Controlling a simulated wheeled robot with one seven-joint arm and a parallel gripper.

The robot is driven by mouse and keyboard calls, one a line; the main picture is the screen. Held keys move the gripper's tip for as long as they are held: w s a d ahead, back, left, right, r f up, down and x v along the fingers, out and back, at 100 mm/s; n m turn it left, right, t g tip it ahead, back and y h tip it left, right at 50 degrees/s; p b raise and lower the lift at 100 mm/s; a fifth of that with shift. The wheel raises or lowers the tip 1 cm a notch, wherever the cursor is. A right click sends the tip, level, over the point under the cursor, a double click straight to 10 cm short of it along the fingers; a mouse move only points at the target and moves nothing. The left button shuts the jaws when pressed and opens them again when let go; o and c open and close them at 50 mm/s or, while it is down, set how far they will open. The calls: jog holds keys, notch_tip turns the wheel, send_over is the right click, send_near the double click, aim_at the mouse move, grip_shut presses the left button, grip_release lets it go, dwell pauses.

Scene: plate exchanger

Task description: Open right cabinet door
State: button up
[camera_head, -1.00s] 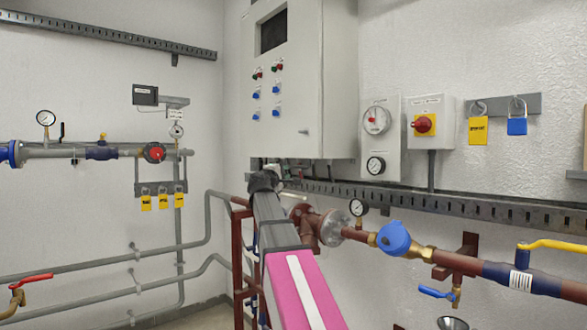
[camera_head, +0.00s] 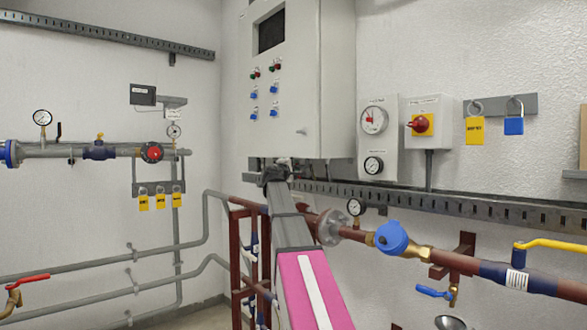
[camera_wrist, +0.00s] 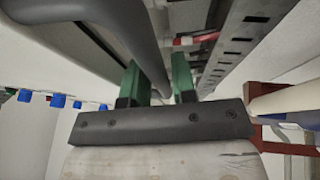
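The pale grey control cabinet (camera_head: 338,85) hangs on the wall at the upper middle of the head view. Its front door (camera_head: 290,95) looks closed, with a dark window, rows of buttons and a small lock near its lower right edge. My gripper (camera_head: 281,163) is at the cabinet's lower edge in the head view; its fingers are mostly hidden there by my arm. In the wrist view, the two green fingers of my gripper (camera_wrist: 158,70) stand apart. A thick grey bar (camera_wrist: 130,38) runs close to the left finger; I cannot tell whether they touch.
A slotted metal rail (camera_head: 440,203) runs along the wall below the cabinet. A brown pipe (camera_head: 455,262) with a gauge and blue valve passes lower right. A gauge box (camera_head: 392,125) and a red-yellow switch box (camera_head: 445,112) are right of the cabinet.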

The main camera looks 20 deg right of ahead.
grip_shut()
jog(key=s+a+m+g+h, duration=0.2)
jog(key=a+m+g+h, duration=0.2)
jog(key=a, duration=1.7)
jog(key=m+g, duration=0.1)
jog(key=g, duration=0.2)
jog(key=shift+a+g+h, duration=0.2)
jog(key=shift+g+h, duration=0.1)
jog(key=shift+g, duration=0.1)
grip_release()
jog(key=v, duration=1)
jog(key=shift+a, duration=0.4)
jog(key=shift+s+f, duration=0.1)
jog(key=shift+s, duration=0.05)
